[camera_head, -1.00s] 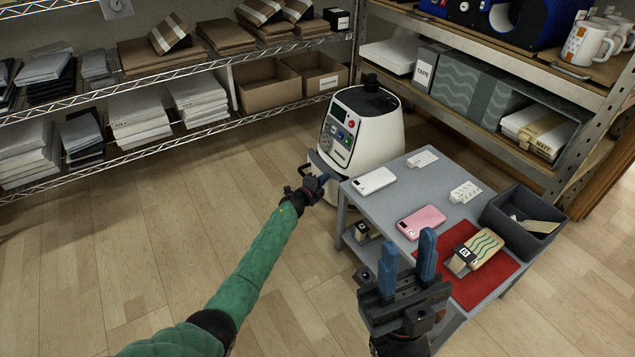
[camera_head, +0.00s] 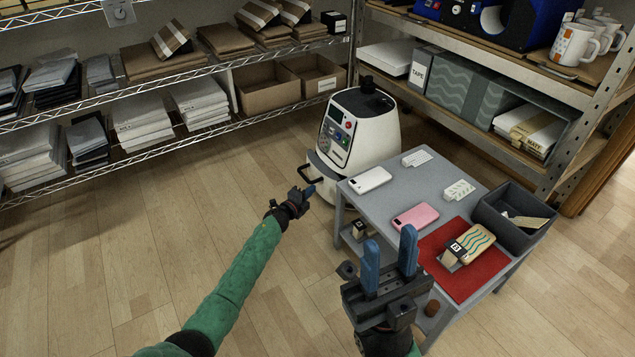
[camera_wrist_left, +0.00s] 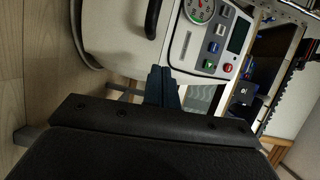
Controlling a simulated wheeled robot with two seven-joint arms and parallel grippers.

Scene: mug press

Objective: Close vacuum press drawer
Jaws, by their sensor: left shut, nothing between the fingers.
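The drawer's black handle (camera_head: 311,174) shows in the left wrist view too (camera_wrist_left: 152,20). My left gripper (camera_head: 309,190) is shut and empty, just in front of the drawer below the handle. In the left wrist view its fingertips (camera_wrist_left: 161,72) point at the press. My right gripper (camera_head: 389,260) is open and empty by the table's front.
The grey table (camera_head: 384,201) stands right of the drawer, with phone cases, cards, a red mat (camera_head: 487,281) and a dark bin (camera_head: 510,225) on it. Shelves line the back and right. The floor left of the press is clear.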

